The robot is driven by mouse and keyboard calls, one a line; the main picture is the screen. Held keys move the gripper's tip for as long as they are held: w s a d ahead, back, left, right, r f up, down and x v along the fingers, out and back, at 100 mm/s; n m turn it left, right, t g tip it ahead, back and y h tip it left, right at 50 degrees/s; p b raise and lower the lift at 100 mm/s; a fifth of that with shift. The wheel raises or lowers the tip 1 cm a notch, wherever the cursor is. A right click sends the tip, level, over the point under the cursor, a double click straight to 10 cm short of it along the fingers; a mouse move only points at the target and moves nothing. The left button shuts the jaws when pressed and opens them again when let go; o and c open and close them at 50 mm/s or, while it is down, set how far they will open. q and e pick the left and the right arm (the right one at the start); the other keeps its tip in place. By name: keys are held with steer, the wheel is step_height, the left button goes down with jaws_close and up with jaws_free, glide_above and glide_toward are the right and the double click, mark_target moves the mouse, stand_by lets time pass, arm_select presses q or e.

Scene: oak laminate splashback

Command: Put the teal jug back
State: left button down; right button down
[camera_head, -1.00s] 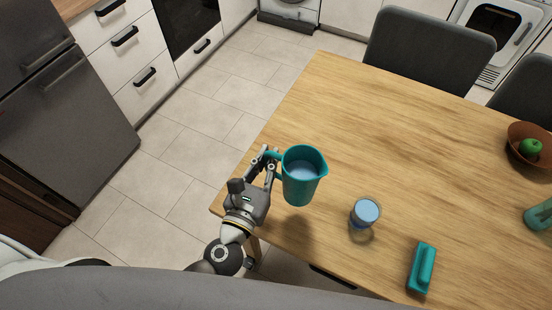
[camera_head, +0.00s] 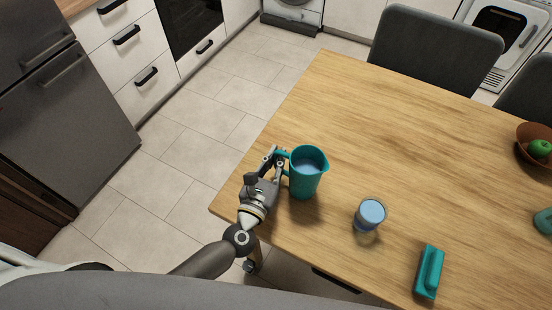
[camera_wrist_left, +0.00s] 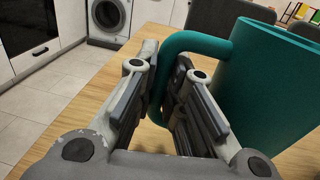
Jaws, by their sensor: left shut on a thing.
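The teal jug (camera_head: 305,182) is upright near the table's left corner, with pale blue liquid inside. Its base is at or very close to the wooden tabletop (camera_head: 400,125); I cannot tell if it touches. My left gripper (camera_head: 279,158) is shut on the jug's handle, at the jug's left side. In the left wrist view the handle of the jug (camera_wrist_left: 265,85) passes between the fingers of my left gripper (camera_wrist_left: 160,75). My right gripper is not in view.
A glass of blue liquid (camera_head: 370,213) stands right of the jug. A teal brush-like block (camera_head: 429,271) lies near the front edge. A brown bowl (camera_head: 525,142) with a green apple (camera_head: 540,149) and another teal item (camera_head: 544,221) are at the far right. The table's middle is clear.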

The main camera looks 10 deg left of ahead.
arm_select(q)
steer(key=shift+f, duration=0.1)
steer(key=c, duration=1.5)
jaws_free()
steer(key=shift+r, duration=0.25)
steer(key=s+b, duration=0.1)
steer(key=s, duration=0.2)
steer(key=s+a+b, duration=0.1)
steer(key=s, duration=0.3)
steer(key=s+a+b, duration=0.1)
steer(key=s, duration=0.3)
steer(key=shift+a+f, duration=0.1)
steer(key=shift+f, duration=0.1)
steer(key=shift+s+r, duration=0.15)
steer(key=shift+s, duration=0.3)
